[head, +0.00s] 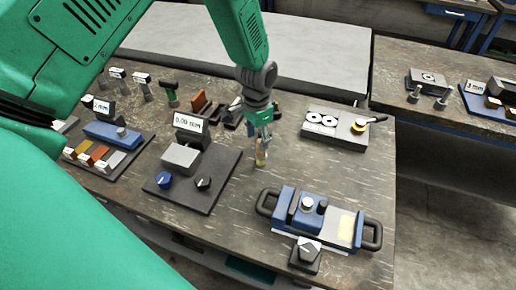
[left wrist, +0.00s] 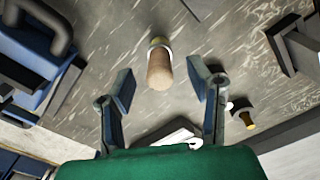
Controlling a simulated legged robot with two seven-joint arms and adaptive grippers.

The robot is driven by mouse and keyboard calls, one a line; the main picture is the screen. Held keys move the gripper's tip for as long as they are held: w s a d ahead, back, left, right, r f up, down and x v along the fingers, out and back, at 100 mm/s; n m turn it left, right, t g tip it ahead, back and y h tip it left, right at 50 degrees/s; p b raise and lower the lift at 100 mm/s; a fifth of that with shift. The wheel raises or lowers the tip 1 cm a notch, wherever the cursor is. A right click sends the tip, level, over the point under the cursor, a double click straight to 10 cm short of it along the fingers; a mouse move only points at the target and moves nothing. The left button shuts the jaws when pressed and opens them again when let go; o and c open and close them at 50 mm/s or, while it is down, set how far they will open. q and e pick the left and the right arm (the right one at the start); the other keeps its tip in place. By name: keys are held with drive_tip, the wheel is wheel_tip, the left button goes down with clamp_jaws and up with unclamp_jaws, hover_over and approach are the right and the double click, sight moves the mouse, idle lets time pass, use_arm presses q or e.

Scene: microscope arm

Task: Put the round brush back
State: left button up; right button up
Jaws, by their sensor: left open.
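The round brush, as far as I can tell, is a short brown cylinder with a pale collar (left wrist: 159,66) in the left wrist view. It lies ahead of and between my open left fingers (left wrist: 165,88), with a visible gap on both sides. In the head view my left gripper (head: 263,140) points down over the middle of the table, and a small tan piece of the brush (head: 261,159) shows at its fingertips. I cannot tell whether the brush touches the table. My right gripper is in neither view.
A grey block with two white rings (head: 337,127) and a yellow-ringed piece (head: 360,126) stands right of the gripper. A blue device with handles (head: 318,217) stands at front right. A display unit on a dark plate (head: 192,180) stands left. The worn table (head: 240,225) is clear between them.

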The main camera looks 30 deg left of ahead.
use_arm(q)
wheel_tip(320, 180, up, 6)
drive_tip(key=shift+r, duration=0.2)
idle(0.6)
